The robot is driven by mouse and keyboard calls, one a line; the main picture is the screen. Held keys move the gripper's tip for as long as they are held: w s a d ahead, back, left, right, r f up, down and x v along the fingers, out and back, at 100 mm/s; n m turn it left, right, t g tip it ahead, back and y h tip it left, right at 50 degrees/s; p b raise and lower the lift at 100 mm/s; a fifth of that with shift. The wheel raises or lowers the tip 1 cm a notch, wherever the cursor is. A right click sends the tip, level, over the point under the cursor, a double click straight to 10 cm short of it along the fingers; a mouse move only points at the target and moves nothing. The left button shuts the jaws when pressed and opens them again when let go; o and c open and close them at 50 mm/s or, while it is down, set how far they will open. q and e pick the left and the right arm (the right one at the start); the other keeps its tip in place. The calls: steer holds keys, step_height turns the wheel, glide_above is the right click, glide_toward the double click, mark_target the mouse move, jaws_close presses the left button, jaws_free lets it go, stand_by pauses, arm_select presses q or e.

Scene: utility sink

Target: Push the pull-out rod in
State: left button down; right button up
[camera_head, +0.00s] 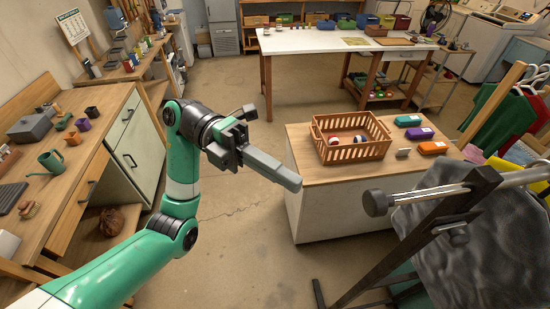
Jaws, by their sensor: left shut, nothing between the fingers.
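The pull-out rod (425,194) is a silver bar with a dark round end cap at the right of the head view. It runs roughly level from the cap toward the right edge and sticks out to the left past a dark slanted frame post (440,225). My left gripper (292,180) is shut and empty. Its fingers point right and slightly down, toward the end cap, with a clear gap between them in the picture. My right gripper is not in view.
A wooden-topped cabinet (300,150) with an orange basket (350,152) stands behind the gap. Dark grey fabric (460,260) hangs below the rod. A workbench (70,190) stands on the left. Floor is open between the workbench and the cabinet.

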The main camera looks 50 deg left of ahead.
arm_select(q)
steer(key=w+d, duration=0.1)
steer(key=d, duration=0.1)
steer(key=w+d+p, duration=0.1)
steer(key=w+d, duration=0.1)
steer(key=w+d+p, duration=0.1)
steer(key=d, duration=0.2)
steer(key=shift+w+f, duration=0.15)
steer(key=shift+w, duration=0.25)
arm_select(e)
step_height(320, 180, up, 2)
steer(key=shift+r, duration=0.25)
